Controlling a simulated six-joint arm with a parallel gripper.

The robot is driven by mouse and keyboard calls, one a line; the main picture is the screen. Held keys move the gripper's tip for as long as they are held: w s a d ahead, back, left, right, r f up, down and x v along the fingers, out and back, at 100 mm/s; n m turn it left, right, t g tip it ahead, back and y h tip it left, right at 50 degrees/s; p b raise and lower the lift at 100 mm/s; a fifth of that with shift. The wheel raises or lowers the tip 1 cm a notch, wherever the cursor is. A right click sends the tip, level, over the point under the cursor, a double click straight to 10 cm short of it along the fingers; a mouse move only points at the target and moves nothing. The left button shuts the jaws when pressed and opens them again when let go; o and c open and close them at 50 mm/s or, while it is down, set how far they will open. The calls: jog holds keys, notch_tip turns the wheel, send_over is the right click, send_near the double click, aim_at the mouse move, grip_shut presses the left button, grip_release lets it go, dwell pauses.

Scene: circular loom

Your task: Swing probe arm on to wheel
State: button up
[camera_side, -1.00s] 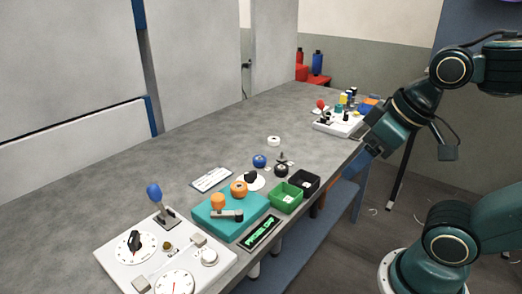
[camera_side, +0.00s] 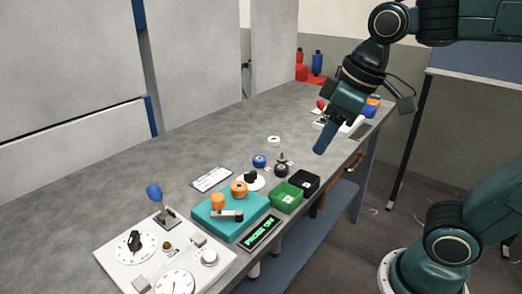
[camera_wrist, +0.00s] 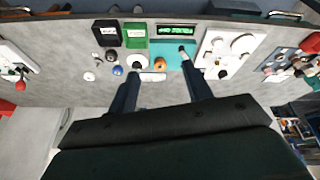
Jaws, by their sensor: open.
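In the side view, a teal block (camera_side: 243,222) carries an orange knob (camera_side: 218,201), an orange ring (camera_side: 239,189) and a short grey bar (camera_side: 226,213) with a dark end. The bar looks like the probe arm, but I cannot be sure. A white disc with a black knob (camera_side: 251,177) lies just behind the block; I cannot tell whether it is the wheel. My gripper (camera_side: 320,148) hangs above the table's front edge, to the right of and well above these. In the wrist view my gripper (camera_wrist: 160,76) is open and empty, with the teal block (camera_wrist: 172,52) beyond the fingers.
A green display (camera_side: 260,233) stands before the block. A green bin (camera_side: 287,199) and black bin (camera_side: 305,182) sit beside it. A white dial panel (camera_side: 195,270) with a blue-knobbed lever (camera_side: 155,194) is at front left. The table's back left is clear.

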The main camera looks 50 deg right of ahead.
jog(key=w+a+n+g, duration=0.2)
jog(key=w+a+n, duration=0.25)
jog(key=w, duration=0.55)
jog(key=n+g, duration=0.2)
jog(key=n, duration=0.2)
send_over(217, 195)
jog(key=shift+s+f+m, duration=0.1)
jog(key=shift+f+m, duration=0.15)
jog(key=shift+f, duration=1.2)
jog(key=shift+f, duration=0.15)
notch_tip(217, 195, down, 14)
jog(key=shift+r, duration=0.25)
grip_shut()
